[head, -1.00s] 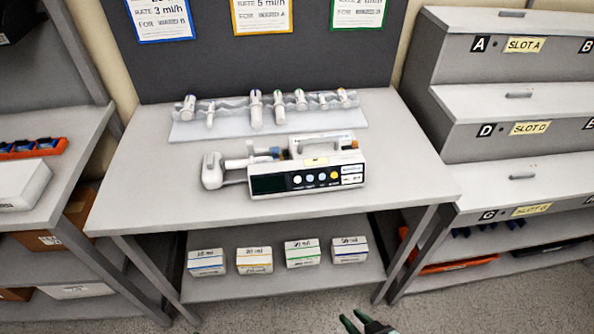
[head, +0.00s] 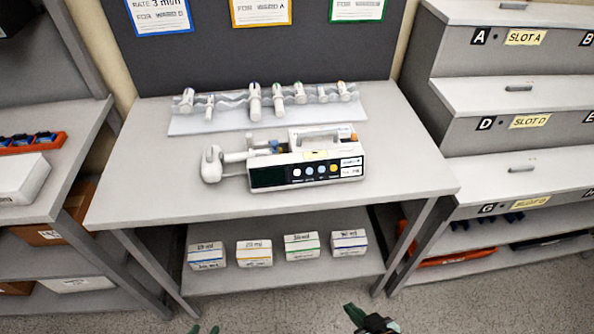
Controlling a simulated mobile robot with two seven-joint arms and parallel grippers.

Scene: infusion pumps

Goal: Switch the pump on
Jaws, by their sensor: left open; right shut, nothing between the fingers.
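The pump (head: 307,170) stands on the table, its front facing me. Its screen (head: 268,177) is dark. To the right of the screen is a row of round buttons, from a white one (head: 297,171) through bluish ones to a yellow one (head: 333,168). Small labels beside them are too small to read. My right gripper (head: 350,309) is shut and empty, low in front of the table, well apart from the pump. My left gripper (head: 205,329) is open at the bottom edge, with only its fingertips in view.
A clear tray (head: 190,127) with several syringes lies behind the pump on the table (head: 400,170). Several boxes (head: 254,253) stand on the lower shelf. Stepped drawers (head: 490,120) stand at the right, a side table (head: 85,120) at the left. The table's front strip is clear.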

